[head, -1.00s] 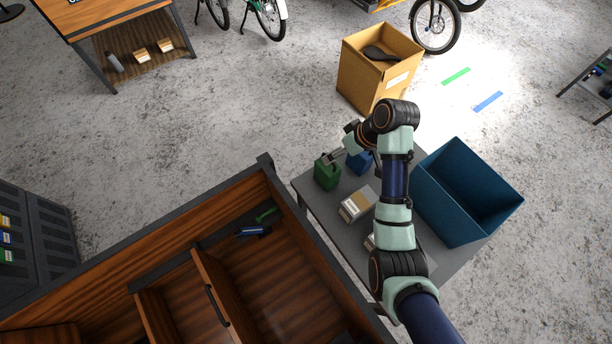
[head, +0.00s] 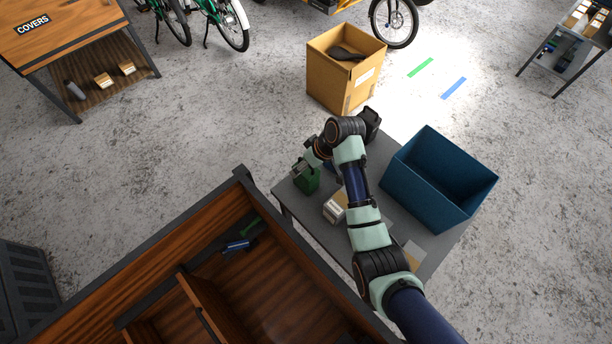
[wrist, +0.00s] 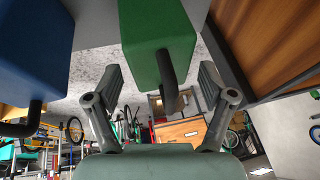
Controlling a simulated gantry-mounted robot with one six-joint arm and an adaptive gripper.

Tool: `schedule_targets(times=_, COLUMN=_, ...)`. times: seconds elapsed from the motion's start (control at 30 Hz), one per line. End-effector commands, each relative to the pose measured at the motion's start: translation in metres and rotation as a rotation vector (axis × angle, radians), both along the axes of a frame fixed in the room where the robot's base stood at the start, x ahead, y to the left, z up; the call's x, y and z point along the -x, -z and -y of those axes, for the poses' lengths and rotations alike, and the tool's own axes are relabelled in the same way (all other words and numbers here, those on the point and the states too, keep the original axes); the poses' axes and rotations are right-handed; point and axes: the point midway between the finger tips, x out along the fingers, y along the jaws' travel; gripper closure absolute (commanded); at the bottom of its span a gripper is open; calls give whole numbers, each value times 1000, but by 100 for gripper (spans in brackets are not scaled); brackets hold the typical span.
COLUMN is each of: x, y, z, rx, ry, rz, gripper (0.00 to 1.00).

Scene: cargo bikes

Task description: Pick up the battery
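The task's battery is not named by colour; two box-shaped units with dark handles could be it. The green one (head: 308,181) stands on the grey table at its left corner, and it fills the upper middle of the wrist view (wrist: 158,35). The blue one (wrist: 35,50) is at the upper left of the wrist view and mostly hidden behind my arm in the head view. My gripper (wrist: 163,78) is open, with the green unit's dark handle between its fingers in the picture. I cannot tell whether they touch it.
On the grey table (head: 290,195) are a white-and-tan box (head: 335,208) and a large blue bin (head: 440,150). A cardboard box (head: 335,85) stands on the floor behind. A wooden tray with dark edges (head: 215,215) lies close at front left.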

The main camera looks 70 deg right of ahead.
Motion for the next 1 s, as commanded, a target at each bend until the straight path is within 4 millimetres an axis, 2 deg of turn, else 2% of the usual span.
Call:
schedule_targets(times=0.03, x=0, y=0, z=0, rx=0, ry=0, rz=0, gripper=33)
schedule_targets(times=0.07, x=0, y=0, z=0, rx=0, ry=0, rz=0, gripper=38)
schedule_targets(times=0.43, x=0, y=0, z=0, rx=0, ry=0, rz=0, gripper=100)
schedule_targets(times=0.77, x=-1, y=-3, z=1, rx=2, ry=0, rz=2, gripper=100)
schedule_targets(times=0.87, x=-1, y=-9, z=1, rx=3, ry=0, rz=3, gripper=100)
schedule_targets(times=1.0, x=-1, y=-28, z=2, rx=6, ry=-1, rz=6, gripper=100)
